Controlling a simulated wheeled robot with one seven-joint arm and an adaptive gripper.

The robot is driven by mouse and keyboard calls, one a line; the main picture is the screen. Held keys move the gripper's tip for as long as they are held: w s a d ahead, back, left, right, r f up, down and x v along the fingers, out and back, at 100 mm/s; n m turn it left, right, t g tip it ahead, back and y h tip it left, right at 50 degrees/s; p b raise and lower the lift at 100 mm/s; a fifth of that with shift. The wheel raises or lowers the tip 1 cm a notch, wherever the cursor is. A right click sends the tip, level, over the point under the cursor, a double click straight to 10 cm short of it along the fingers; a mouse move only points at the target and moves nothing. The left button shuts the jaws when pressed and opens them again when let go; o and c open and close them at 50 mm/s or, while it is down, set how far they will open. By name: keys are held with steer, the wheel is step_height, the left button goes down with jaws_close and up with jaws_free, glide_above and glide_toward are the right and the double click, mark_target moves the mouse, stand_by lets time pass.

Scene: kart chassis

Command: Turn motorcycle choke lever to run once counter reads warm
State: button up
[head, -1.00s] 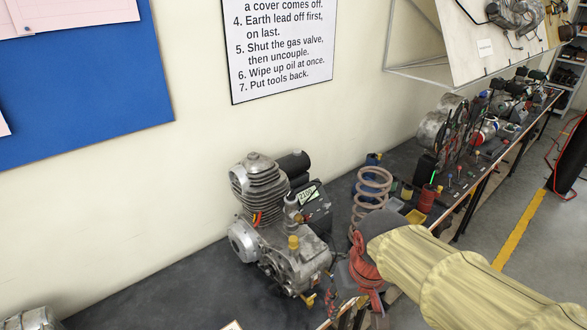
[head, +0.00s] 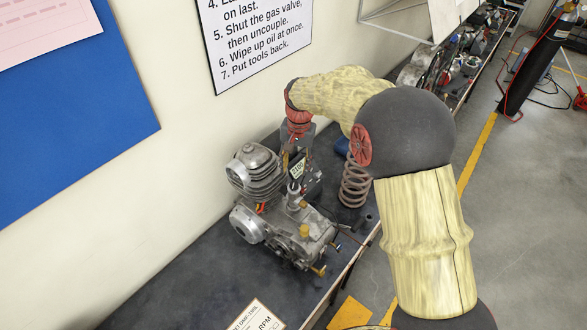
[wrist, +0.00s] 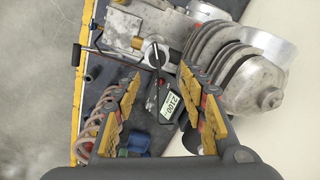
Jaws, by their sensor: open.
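The motorcycle engine (head: 270,200) stands on the dark bench, with a finned cylinder at its upper left. The counter (head: 298,168) has a small pale green display beside it; it also shows in the wrist view (wrist: 169,105), where the digits look like 2100. A black lever with a pale stripe (wrist: 155,56), which looks like the choke lever, sits on the metal body just beyond my fingertips. My gripper (wrist: 159,76) is open and empty, with the counter between its fingers in the picture. In the head view my gripper is above the engine's far side, partly hidden.
A coil spring (head: 355,182) stands right of the engine. A thin rod with a black knob (wrist: 78,54) sticks out at left in the wrist view. A card marked RPM (head: 258,316) lies near the bench's front edge. The wall is close behind.

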mark_target(295, 182)
steer(key=shift+s+m, duration=0.15)
steer(key=shift+m, duration=0.15)
steer(key=shift+s+d+r, duration=0.1)
steer(key=shift+s+d, duration=0.05)
steer(key=shift+s, duration=0.1)
steer(key=shift+s+f, duration=0.1)
steer(key=shift+f, duration=0.15)
steer(key=f, duration=0.4)
steer(key=f+p, duration=0.1)
steer(key=f, duration=0.2)
steer(key=shift+w+a+f, duration=0.1)
steer(key=shift+w+a, duration=0.15)
steer(key=shift+c, duration=0.4)
jaws_close()
